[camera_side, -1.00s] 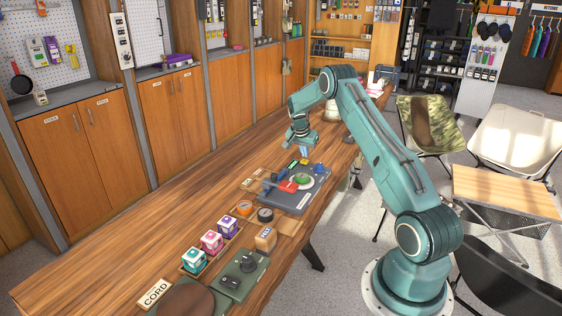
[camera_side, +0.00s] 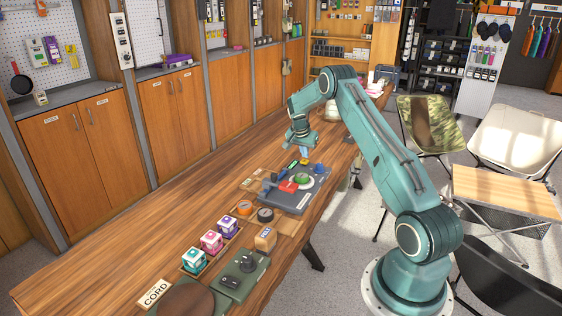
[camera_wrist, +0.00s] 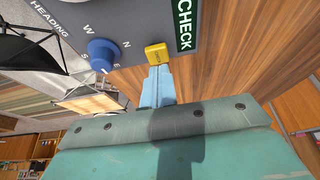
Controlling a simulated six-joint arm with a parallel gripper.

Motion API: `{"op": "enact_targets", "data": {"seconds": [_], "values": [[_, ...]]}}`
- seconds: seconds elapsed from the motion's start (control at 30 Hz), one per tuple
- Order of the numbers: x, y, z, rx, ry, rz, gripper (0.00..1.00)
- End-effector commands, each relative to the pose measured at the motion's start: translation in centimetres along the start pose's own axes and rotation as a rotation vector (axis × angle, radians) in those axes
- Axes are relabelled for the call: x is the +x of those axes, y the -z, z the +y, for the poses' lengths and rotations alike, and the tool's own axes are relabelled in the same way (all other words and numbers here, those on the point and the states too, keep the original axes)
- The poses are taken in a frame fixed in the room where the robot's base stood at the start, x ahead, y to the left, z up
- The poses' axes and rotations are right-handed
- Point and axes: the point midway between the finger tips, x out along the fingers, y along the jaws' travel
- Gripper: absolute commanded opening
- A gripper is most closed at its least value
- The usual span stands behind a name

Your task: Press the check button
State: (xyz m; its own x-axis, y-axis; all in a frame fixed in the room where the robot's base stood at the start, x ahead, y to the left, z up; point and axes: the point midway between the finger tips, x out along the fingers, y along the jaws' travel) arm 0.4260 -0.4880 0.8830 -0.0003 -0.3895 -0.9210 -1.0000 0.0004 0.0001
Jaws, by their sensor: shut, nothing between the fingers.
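The check button is a small yellow block (camera_wrist: 156,53) beside the green CHECK label (camera_wrist: 185,24) at the edge of a dark grey panel (camera_wrist: 140,18) in the wrist view. In the side view, the yellow button (camera_side: 305,162) is at the panel's far end. My gripper (camera_wrist: 158,70) has its pale blue fingers closed together and empty. Their tips are right at the button in the wrist view; I cannot tell whether they touch it. In the side view, my gripper (camera_side: 305,157) points down just above the button and hides part of it.
A blue heading knob (camera_wrist: 103,54) stands close to the button. The panel also carries a green round part (camera_side: 303,179) and a red part (camera_side: 288,187). Tape rolls and small boxes (camera_side: 211,241) lie nearer on the wooden counter (camera_side: 130,235). The counter's left side is clear.

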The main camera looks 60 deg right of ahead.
Motion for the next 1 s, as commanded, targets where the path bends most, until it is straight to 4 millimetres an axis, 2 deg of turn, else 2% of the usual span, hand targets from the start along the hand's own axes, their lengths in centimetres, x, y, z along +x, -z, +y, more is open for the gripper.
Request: {"op": "enact_targets", "data": {"seconds": [0.6,1.0], "values": [[2.0,-0.9,0.0,0.000,0.000,-0.001,0.00],[2.5,-1.2,0.1,-0.002,-0.002,-0.004,0.00]]}}
